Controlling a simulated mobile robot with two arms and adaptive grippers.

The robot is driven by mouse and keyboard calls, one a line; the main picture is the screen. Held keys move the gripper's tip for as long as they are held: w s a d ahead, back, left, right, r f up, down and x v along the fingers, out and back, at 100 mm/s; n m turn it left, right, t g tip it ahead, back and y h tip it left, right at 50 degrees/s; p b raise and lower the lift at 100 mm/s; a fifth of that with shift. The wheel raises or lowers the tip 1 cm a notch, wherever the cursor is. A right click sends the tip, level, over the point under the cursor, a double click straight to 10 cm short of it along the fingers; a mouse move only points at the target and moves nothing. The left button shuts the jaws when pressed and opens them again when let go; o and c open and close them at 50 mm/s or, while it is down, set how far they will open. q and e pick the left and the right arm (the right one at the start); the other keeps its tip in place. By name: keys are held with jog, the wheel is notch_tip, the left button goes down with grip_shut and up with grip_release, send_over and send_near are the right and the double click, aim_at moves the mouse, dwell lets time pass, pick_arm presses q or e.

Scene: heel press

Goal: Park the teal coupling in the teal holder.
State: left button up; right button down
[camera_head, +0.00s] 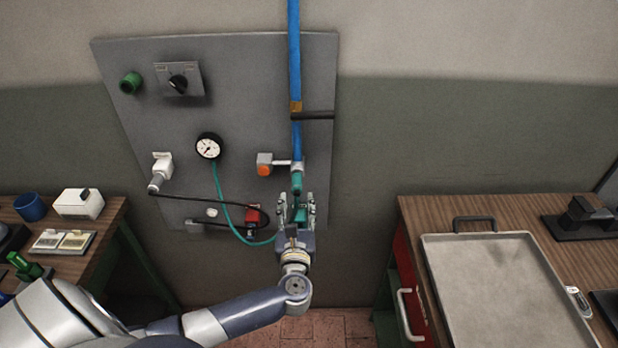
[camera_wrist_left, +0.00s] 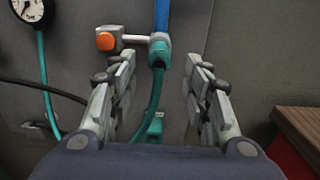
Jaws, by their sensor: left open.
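The teal coupling (camera_head: 297,182) sits at the lower end of the blue pipe; in the left wrist view it (camera_wrist_left: 159,53) is up between the fingertips. A teal hose (camera_wrist_left: 155,95) hangs from it. A small teal piece (camera_wrist_left: 154,127), apparently the teal holder, is on the panel lower down; it seems to show between the fingers in the head view (camera_head: 300,213). My left gripper (camera_head: 297,201) is open, its fingertips just below the coupling, one on each side of the hose line. It does not visibly grip anything. My right gripper is not in view.
The grey panel (camera_head: 240,90) carries a gauge (camera_head: 208,147), an orange-ended valve handle (camera_head: 265,165), a red block (camera_head: 253,214) and a black cable (camera_head: 200,196). Benches stand left and right; a metal tray (camera_head: 500,290) lies on the right one.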

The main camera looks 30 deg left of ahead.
aim_at(297, 183)
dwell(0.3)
pick_arm(q)
jog(key=b+x, duration=0.2)
jog(key=x, duration=0.6)
jog(key=shift+f, duration=0.15)
jog(key=shift+w+a+b, duration=0.25)
jog(key=shift+w+b, duration=0.1)
jog(key=shift+w, duration=0.1)
dwell(0.9)
grip_shut()
